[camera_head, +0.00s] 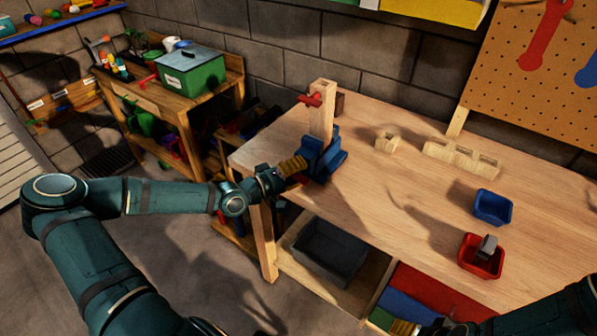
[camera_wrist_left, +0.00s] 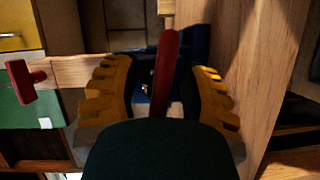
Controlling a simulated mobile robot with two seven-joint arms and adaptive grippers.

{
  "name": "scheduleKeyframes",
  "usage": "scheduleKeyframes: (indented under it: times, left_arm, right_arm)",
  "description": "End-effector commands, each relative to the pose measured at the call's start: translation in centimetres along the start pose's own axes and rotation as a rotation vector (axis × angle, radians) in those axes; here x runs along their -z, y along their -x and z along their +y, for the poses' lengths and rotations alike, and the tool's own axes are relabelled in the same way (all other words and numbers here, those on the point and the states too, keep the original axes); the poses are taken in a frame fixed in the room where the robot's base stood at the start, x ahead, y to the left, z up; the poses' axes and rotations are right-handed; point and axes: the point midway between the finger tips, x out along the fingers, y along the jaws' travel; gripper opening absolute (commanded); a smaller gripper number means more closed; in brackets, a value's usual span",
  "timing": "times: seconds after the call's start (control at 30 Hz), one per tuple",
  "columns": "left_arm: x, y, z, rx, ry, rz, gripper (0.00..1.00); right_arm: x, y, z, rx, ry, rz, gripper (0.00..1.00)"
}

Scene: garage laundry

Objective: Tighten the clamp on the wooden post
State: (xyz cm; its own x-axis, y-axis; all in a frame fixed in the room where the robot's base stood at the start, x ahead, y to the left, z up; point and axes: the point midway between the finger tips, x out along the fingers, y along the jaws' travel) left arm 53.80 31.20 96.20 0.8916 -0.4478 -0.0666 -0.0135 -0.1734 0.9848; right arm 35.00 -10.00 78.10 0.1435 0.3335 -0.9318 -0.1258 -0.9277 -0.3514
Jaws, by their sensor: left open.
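The blue clamp (camera_head: 331,152) sits around the post's foot. My left gripper (camera_head: 292,166) is beside the clamp, with its yellow fingers apart. In the left wrist view, a red handle (camera_wrist_left: 166,62) lies between those fingers, with a gap on both sides. The blue clamp (camera_wrist_left: 199,43) shows behind it, partly hidden, and the post (camera_wrist_left: 85,70) runs off to the left. My right gripper (camera_head: 403,327) is mostly cut off at the bottom edge.
The wooden workbench (camera_head: 400,190) holds wooden blocks (camera_head: 462,157), a blue bin (camera_head: 492,207) and a red bin (camera_head: 481,257) with a grey object in it. A dark grey bin (camera_head: 328,250) is on the shelf below. A green box (camera_head: 190,72) stands on the left-hand bench.

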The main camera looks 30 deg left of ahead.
Motion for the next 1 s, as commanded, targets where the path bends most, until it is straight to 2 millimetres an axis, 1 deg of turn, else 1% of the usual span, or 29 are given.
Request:
scheduleKeyframes:
  times: [0.03, 0.07, 0.1, 0.17, 0.2, 0.47, 0.67, 0.87, 1.0]
  left_arm:
    - [0.0, 0.0, 0.0, 0.0, 0.0, 0.0, 0.44]
    - [0.0, 0.0, 0.0, 0.0, 0.0, 0.0, 0.39]
    - [0.0, 0.0, 0.0, 0.0, 0.0, 0.0, 0.25]
    - [0.0, 0.0, 0.0, 0.0, 0.0, 0.0, 0.04]
    - [0.0, 0.0, 0.0, 0.0, 0.0, 0.0, 0.0]
    - [0.0, 0.0, 0.0, 0.004, -0.009, 0.0, 0.0]
    - [0.0, 0.1, 0.1, 0.03, -0.068, -0.001, 0.0]
    - [0.0, 0.0, 0.1, 0.082, -0.195, -0.002, 0.0]
    - [0.0, 0.0, 0.0, 0.131, -0.314, -0.003, 0.0]
  right_arm:
    - [0.0, 0.0, 0.0, 0.0, 0.0, 0.0, 0.7]
    - [0.0, 0.0, 0.0, 0.0, 0.0, 0.0, 0.7]
    - [0.0, 0.0, 0.0, 0.0, 0.0, 0.0, 0.7]
    - [0.0, 0.0, 0.0, 0.0, 0.0, 0.0, 0.7]
    - [0.0, 0.0, 0.0, 0.0, 0.0, 0.0, 0.7]
    - [0.0, 0.1, 0.0, 0.0, 0.0, 0.001, 0.7]
    - [0.2, 0.6, -0.2, -0.001, -0.002, 0.005, 0.7]
    - [0.6, 1.5, -0.6, -0.001, -0.004, 0.013, 0.7]
    - [0.9, 2.0, -0.8, -0.002, -0.006, 0.019, 0.7]
